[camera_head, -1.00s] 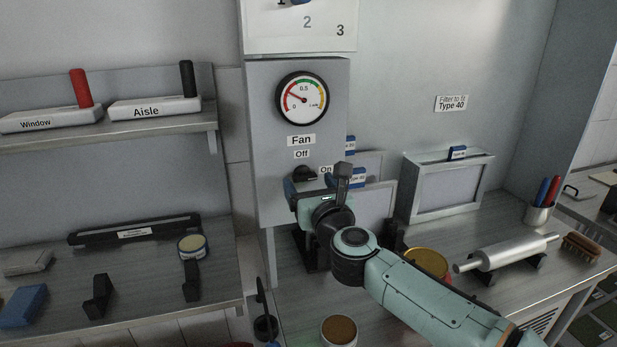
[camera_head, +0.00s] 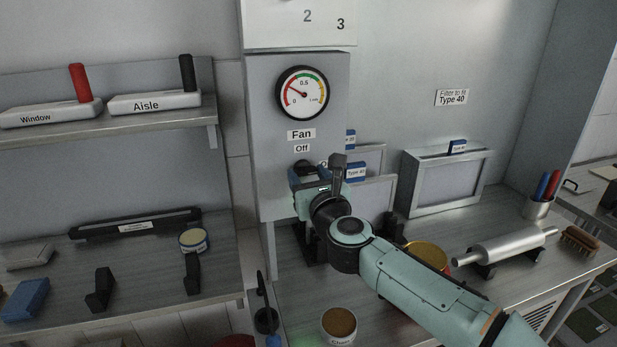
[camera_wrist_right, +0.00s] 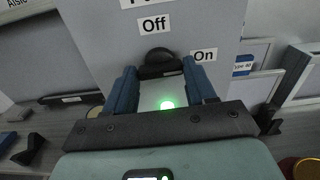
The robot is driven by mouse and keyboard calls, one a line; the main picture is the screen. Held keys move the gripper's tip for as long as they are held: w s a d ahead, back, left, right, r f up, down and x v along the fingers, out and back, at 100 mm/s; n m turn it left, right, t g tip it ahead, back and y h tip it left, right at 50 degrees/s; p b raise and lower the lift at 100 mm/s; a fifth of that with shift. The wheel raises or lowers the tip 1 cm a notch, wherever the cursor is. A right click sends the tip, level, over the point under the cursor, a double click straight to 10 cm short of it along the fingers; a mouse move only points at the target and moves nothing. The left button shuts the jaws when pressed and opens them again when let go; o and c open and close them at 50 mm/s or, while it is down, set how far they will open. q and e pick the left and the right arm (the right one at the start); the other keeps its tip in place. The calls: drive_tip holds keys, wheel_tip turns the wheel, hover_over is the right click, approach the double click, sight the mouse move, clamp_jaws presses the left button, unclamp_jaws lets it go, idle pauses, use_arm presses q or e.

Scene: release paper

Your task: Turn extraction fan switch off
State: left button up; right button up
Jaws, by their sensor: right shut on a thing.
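The fan switch is a dark rotary knob (camera_head: 303,165) on the grey control box (camera_head: 262,150), below the "Fan" and "Off" labels. The "On" label is mostly hidden by my gripper in the head view, but shows right of the knob in the right wrist view (camera_wrist_right: 204,55). My right gripper (camera_head: 312,174) is at the knob. In the right wrist view, its blue fingers stand on either side of the dark knob (camera_wrist_right: 158,57), closed on it. Which way the knob points is hard to tell. The left gripper is not visible.
A gauge (camera_head: 302,93) above the labels has its needle in the low red part. Filter frames (camera_head: 444,183), a metal roller (camera_head: 506,247) and tins (camera_head: 339,325) stand on the right bench. A shelf (camera_head: 140,125) with red and black handles is at left.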

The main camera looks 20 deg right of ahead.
drive_tip(key=n+p, duration=0.1)
drive_tip(key=n, duration=0.3)
drive_tip(key=shift+n, duration=0.3)
drive_tip(key=n+p, duration=0.1)
drive_tip(key=n, duration=0.3)
drive_tip(key=n+p, duration=0.1)
drive_tip(key=n, duration=0.4)
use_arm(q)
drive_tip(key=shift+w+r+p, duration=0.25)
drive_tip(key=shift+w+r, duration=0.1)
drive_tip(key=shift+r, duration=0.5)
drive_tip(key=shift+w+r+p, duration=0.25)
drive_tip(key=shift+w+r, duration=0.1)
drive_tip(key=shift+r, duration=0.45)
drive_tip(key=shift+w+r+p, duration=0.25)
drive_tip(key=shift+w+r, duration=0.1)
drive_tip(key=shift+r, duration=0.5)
use_arm(e)
drive_tip(key=shift+n, duration=1.9)
drive_tip(key=o, duration=1)
drive_tip(key=shift+o, duration=0.2)
drive_tip(key=shift+s, duration=0.1)
